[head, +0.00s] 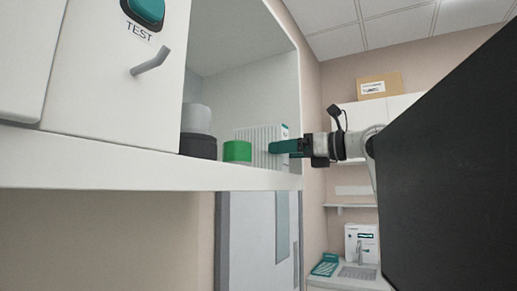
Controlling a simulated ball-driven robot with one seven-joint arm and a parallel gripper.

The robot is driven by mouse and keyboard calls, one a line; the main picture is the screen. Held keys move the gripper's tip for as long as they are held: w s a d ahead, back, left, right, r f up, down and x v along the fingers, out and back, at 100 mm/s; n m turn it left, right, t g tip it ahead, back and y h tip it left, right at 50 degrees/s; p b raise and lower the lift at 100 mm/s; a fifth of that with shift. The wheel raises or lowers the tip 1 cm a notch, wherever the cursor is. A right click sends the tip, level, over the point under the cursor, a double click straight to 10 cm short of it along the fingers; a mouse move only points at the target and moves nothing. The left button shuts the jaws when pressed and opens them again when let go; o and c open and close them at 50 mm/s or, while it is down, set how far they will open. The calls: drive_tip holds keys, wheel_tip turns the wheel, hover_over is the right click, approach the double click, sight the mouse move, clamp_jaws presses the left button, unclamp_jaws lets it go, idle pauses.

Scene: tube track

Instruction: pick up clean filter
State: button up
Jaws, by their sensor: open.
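A white ribbed block (250,134), which looks like the clean filter, stands on the shelf inside the open white bay, near its right end. A green strip shows at its upper right corner. My gripper (276,147) reaches in from the right with its teal fingers pointing left. The fingers overlap the right part of the ribbed block in the picture. The gap between the fingers is hard to see from here, and I cannot tell whether they touch the block. The gripper is open and nothing is seen held in it.
Left of that is a black round base (198,146) with a pale cylinder (196,119) on top. The bay's shelf edge (130,176) runs below. A grey lever (151,62) sticks out at the left.

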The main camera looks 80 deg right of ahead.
sight(260, 151)
drive_tip(key=p+x, duration=0.1)
drive_tip(key=x, duration=0.1)
drive_tip(key=p+x, duration=0.1)
drive_tip(key=x, duration=0.1)
drive_tip(key=shift+w+a+r, duration=0.1)
drive_tip(key=shift+w+r, duration=0.15)
drive_tip(key=shift+w, duration=0.2)
drive_tip(key=shift+w+p, duration=0.25)
drive_tip(key=shift+p, duration=0.05)
drive_tip(key=shift+f, duration=0.1)
drive_tip(key=shift+c, duration=0.2)
drive_tip(key=c, duration=1.1)
